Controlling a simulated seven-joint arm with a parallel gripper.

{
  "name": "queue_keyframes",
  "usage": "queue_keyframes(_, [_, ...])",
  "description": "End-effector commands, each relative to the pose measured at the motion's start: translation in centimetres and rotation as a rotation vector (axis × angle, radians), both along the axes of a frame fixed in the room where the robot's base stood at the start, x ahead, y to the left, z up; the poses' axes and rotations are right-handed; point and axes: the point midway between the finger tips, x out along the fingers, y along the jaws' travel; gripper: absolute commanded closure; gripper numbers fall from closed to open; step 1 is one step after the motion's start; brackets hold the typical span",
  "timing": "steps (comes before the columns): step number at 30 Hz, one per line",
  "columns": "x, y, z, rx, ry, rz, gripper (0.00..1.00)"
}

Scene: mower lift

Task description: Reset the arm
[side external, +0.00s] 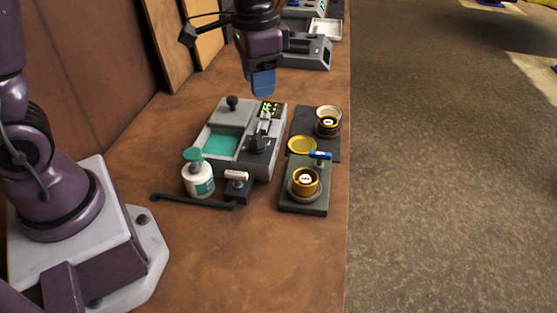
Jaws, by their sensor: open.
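My gripper (263,84) hangs in the air at the top middle of the side external view. Its blue fingers point down, above and a little behind the grey machine (241,164). It is open, though the gap between the fingers is hard to see from this side. Nothing shows in it, and it appears apart from everything on the table. My purple arm is mounted on a white base at the lower left.
The machine has a teal recess, black knob and lever. A white bottle (201,184) with green cap, a small black stand (237,187) and a black bar (190,201) lie in front. Right are brass pots (305,182) and a yellow dish (302,145). The wooden table (240,265) is clear in front.

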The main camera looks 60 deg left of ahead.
Motion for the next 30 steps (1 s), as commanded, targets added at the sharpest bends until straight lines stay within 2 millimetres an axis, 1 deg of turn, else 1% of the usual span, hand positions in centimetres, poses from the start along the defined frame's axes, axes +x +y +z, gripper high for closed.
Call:
queue_keyframes(1, [-1.7, 0.3, 1.4, 0.002, -0.035, 0.037, 0.60])
queue_keyframes(6, [-7.1, 1.1, 4.2, -0.017, -0.135, 0.161, 0.60])
queue_keyframes(9, [-10.1, 1.4, 5.2, -0.041, -0.202, 0.216, 0.60])
queue_keyframes(12, [-12.6, 1.6, 6.0, -0.066, -0.269, 0.250, 0.60])
queue_keyframes(15, [-14.4, 1.6, 6.6, -0.088, -0.333, 0.261, 0.60])
queue_keyframes(18, [-15.3, 1.7, 7.4, -0.103, -0.390, 0.262, 0.60])
queue_keyframes(22, [-15.5, 1.7, 8.4, -0.112, -0.441, 0.258, 0.60])
queue_keyframes(30, [-15.5, 1.6, 8.6, -0.113, -0.448, 0.253, 0.60])
